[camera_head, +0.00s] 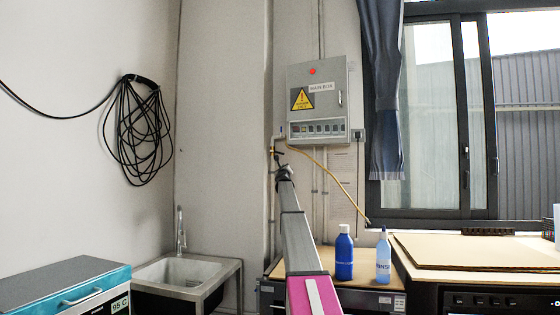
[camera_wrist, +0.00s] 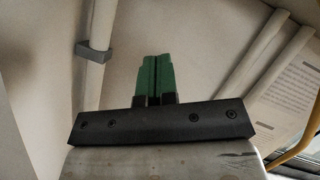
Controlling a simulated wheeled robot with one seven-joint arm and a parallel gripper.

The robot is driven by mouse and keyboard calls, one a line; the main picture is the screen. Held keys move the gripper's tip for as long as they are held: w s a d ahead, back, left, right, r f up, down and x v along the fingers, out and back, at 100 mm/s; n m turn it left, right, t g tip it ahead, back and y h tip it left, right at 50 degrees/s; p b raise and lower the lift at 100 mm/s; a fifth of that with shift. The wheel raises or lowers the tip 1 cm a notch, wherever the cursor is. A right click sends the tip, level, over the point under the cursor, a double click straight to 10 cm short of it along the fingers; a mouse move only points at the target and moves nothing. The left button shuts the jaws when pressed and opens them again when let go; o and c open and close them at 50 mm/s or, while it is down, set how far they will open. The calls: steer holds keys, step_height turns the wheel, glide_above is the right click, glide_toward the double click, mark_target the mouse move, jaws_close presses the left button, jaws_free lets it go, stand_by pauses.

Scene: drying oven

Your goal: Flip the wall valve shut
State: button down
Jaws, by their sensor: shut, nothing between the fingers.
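A small dark part, which looks like the wall valve (camera_head: 277,152), sits on the thin pipe just below the left corner of the grey main box. It is too small to tell its handle's angle. My gripper (camera_head: 284,172) is at the end of my raised arm, just below this part in the picture; I cannot tell whether they touch. In the wrist view my gripper's green fingers (camera_wrist: 155,78) are together, with nothing between them. No valve handle is clear in that view, which shows a pipe with a grey clamp (camera_wrist: 92,52) left of the fingers.
The main box (camera_head: 318,100) hangs above my gripper, with a yellow cable (camera_head: 335,178) drooping right. A sink (camera_head: 185,272) stands at left. Coiled black cable (camera_head: 140,130) hangs on the left wall.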

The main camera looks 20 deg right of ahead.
steer(key=a+f+m+g+h, duration=0.2)
steer(key=a+m+h, duration=0.2)
steer(key=m+h, duration=0.3)
steer(key=a+f+m+g+h, duration=0.1)
steer(key=a+f+m+h, duration=0.3)
steer(key=m, duration=0.5)
steer(key=w+d+r, duration=0.3)
steer(key=d+r, duration=0.3)
steer(key=r, duration=0.6)
steer(key=shift+w+d+h, duration=0.2)
steer(key=shift+d+h, duration=0.15)
steer(key=shift+h, duration=0.05)
steer(key=shift+s+d+r+n+t+y, duration=0.2)
steer(key=shift+r+n+t+y, duration=0.2)
steer(key=shift+n+t+y, duration=0.4)
steer(key=shift+s+d+r+n+t+y, duration=0.15)
steer(key=shift+r+n+t+y, duration=0.35)
steer(key=shift+n, duration=0.6)
steer(key=shift+d+f, duration=0.1)
